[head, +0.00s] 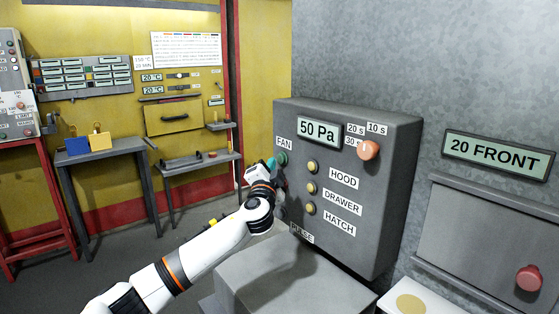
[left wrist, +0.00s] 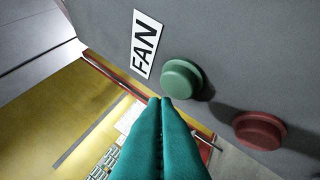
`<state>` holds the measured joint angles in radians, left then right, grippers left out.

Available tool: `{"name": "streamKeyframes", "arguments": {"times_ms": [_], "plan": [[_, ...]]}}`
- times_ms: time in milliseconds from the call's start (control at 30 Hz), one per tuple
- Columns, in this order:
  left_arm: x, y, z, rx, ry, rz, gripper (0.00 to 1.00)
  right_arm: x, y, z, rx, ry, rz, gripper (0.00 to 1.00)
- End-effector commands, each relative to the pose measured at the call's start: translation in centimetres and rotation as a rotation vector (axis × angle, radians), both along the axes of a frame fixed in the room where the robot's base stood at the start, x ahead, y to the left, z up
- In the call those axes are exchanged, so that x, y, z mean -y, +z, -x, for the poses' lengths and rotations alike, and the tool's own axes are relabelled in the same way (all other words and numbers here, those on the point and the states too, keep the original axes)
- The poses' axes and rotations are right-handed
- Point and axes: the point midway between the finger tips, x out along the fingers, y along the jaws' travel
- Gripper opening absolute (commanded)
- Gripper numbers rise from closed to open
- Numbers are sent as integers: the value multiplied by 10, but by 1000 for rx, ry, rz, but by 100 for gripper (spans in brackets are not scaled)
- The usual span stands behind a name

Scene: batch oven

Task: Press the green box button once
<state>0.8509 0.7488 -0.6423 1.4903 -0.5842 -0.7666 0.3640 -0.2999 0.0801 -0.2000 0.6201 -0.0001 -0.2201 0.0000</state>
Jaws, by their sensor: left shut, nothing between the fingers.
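The green button (head: 282,158) sits beside the FAN label on the left part of the grey control box's front face. In the left wrist view the green button (left wrist: 182,78) is round and raised, just beyond the fingertips. My left gripper (head: 271,163) is shut and empty, right beside the button. In the left wrist view its teal fingers (left wrist: 161,100) are together and their tips overlap the button's lower left edge. I cannot tell whether they touch it. My right gripper is not in view.
A red button (left wrist: 260,130) lies close to the green one. The grey box (head: 388,205) also carries yellow buttons (head: 312,188) for HOOD, DRAWER and HATCH, a red-orange knob (head: 368,150) and a 50 Pa display (head: 319,132). A grey table (head: 110,152) stands at the left.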

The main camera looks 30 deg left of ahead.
Motion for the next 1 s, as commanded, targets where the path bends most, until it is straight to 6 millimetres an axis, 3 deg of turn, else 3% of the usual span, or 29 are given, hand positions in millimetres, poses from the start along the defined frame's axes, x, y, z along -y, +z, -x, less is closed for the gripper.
{"name": "streamKeyframes", "arguments": {"times_ms": [267,733,1000], "plan": [[-1,0,1,0,1,0,0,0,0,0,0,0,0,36],[-17,-1,40,-1,1,-1,0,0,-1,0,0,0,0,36],[-19,0,47,0,1,0,0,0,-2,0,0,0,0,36]]}}
